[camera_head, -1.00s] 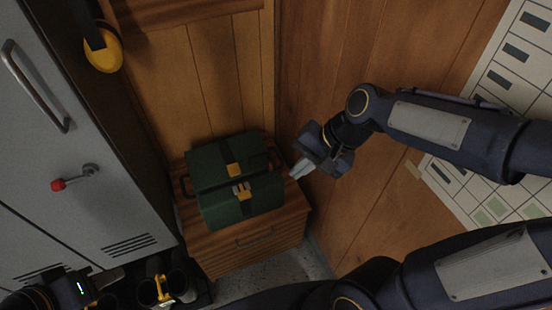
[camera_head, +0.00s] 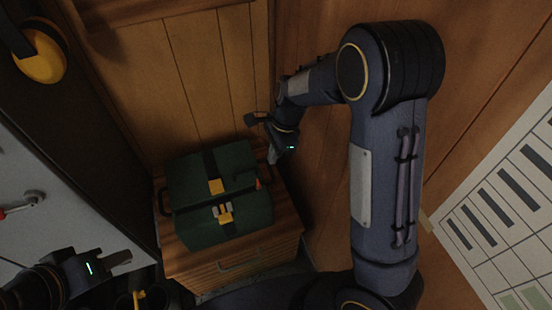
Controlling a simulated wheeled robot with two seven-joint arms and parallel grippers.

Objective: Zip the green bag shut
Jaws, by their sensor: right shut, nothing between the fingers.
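The green bag (camera_head: 190,180) stands on a wooden drawer cabinet, with a dark band across its top, yellow buckle pieces (camera_head: 225,215) at the front and a dark handle at each end. A small orange tab (camera_head: 258,184) shows at its right end; I cannot make out the zip or how far it is closed. My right gripper (camera_head: 272,156) is shut and empty, just beyond the bag's back right corner, fingers pointing down; I cannot tell if it touches. My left gripper (camera_head: 122,260) is at the lower left, apart from the bag; its finger gap is unclear.
The wooden cabinet (camera_head: 235,268) has a drawer handle in front and stands in a corner of wood-panelled walls. Yellow ear defenders (camera_head: 40,55) hang at the upper left. A gridded chart (camera_head: 500,220) is at the right.

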